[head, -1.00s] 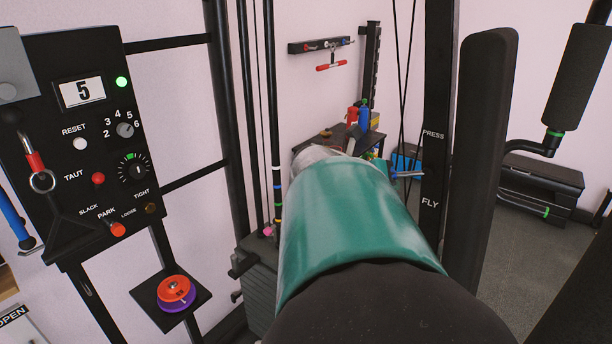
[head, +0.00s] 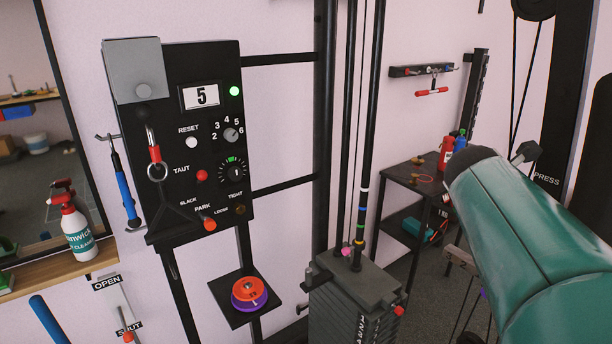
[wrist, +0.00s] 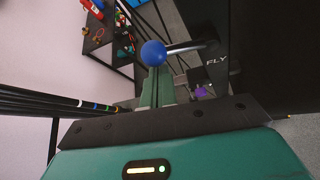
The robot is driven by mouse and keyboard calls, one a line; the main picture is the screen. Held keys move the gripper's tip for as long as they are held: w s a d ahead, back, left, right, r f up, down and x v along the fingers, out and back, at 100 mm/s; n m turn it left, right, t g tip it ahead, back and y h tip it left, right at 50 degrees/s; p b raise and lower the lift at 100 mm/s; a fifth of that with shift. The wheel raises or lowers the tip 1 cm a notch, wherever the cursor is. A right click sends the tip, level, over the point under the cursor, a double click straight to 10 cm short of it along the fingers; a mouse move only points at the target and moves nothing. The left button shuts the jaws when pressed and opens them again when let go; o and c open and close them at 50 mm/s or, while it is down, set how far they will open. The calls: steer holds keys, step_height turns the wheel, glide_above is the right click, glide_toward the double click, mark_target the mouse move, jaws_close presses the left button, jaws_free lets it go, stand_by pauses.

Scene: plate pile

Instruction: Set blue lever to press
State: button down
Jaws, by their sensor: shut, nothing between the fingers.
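The blue lever (wrist: 153,53) shows in the wrist view as a blue ball on a metal rod. The rod comes out of a dark post close to the FLY label (wrist: 217,61). My gripper (wrist: 157,74) is shut and empty, its fingertips right by the ball; whether they touch it I cannot tell. In the head view my teal arm covers the lever and the gripper. The PRESS label (head: 547,180) shows on the dark post at the right; the FLY label is hidden there.
A black control panel (head: 215,110) reading 5 stands at the left, with a small shelf of discs (head: 249,293) below. A weight stack (head: 352,290) and upright rods stand mid-view. A black table (head: 400,172) with bottles is behind. A spray bottle (head: 77,232) stands far left.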

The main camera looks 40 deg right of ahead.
steer(key=shift+s+r+t, duration=0.1)
steer(key=shift+r+t, duration=0.1)
steer(key=shift+t, duration=0.1)
steer(key=shift+f, duration=0.15)
stand_by(0.4)
